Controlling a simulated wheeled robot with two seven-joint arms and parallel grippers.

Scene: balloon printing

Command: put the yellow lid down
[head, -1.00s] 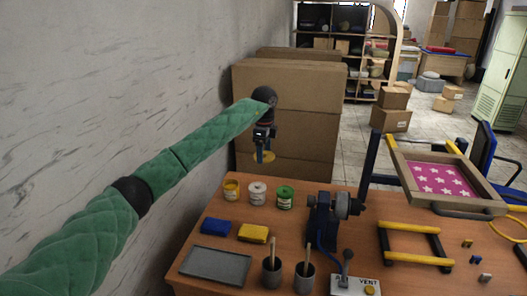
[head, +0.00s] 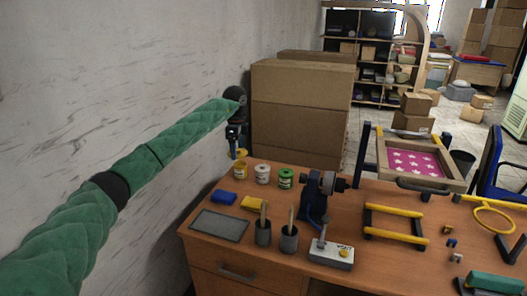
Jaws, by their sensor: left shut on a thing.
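My left gripper (head: 234,146) hangs down at the back left of the desk, shut on the yellow lid (head: 240,154). The lid is just above and behind the yellow paint can (head: 240,171), and part of it is hidden by the gripper. I cannot tell whether the lid touches anything. A white can (head: 262,174) and a green can (head: 286,179) stand in a row to the right of the yellow can. My right gripper is not in view.
The wooden desk (head: 200,241) carries a blue sponge (head: 223,198), a yellow sponge (head: 253,203), a grey tray (head: 219,226), two dark cups and a dark press (head: 314,196). Tall cardboard boxes (head: 300,115) stand behind. The wall is close on the left.

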